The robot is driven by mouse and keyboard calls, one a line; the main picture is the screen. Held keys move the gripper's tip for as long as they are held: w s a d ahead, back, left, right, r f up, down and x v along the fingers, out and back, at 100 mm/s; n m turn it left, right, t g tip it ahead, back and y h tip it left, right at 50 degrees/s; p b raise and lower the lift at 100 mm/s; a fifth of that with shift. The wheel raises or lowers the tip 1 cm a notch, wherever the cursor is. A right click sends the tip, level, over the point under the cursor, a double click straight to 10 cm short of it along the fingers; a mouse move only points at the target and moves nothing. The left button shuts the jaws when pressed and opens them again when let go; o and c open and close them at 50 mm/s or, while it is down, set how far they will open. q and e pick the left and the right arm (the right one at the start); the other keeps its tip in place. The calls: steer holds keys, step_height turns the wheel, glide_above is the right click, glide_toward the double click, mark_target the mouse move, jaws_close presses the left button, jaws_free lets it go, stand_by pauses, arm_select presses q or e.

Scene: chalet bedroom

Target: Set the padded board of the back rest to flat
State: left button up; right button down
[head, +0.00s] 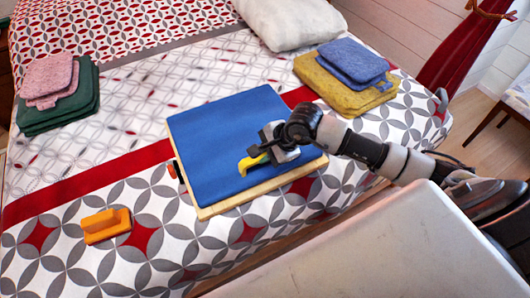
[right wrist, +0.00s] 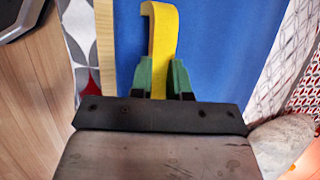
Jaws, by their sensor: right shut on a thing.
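The back rest lies on the bed in the head view. Its blue padded board (head: 215,135) sits close over a pale wooden base (head: 226,206), which shows along the near edge. The board looks low and near flat; I cannot tell its exact angle. A yellow strap-like tab (head: 248,163) is at the board's near right part. My right gripper (head: 268,155) is shut on this tab. In the right wrist view the yellow tab (right wrist: 161,45) stands between the green fingertips (right wrist: 160,80), in front of the blue pad (right wrist: 220,50). A small red-orange part (head: 172,170) shows at the base's left side. My left gripper is not in view.
An orange block-like piece (head: 106,226) lies on the bed at the near left. Folded pink and green cloths (head: 55,110) are at the far left. Folded blue and yellow cloths (head: 345,75) and a white pillow (head: 290,20) are behind the board.

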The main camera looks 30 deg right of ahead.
steer(key=c, duration=1.1)
jaws_free()
steer(key=shift+s+d+f, duration=0.15)
steer(key=shift+s+f, duration=0.15)
steer(key=shift+f, duration=0.35)
steer(key=shift+r, duration=0.15)
steer(key=shift+r, duration=0.1)
steer(key=shift+d+r, duration=0.1)
steer(key=shift+r, duration=0.15)
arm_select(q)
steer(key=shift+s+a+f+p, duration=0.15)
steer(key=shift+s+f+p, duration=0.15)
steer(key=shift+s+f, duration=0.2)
arm_select(e)
steer(key=v, duration=1)
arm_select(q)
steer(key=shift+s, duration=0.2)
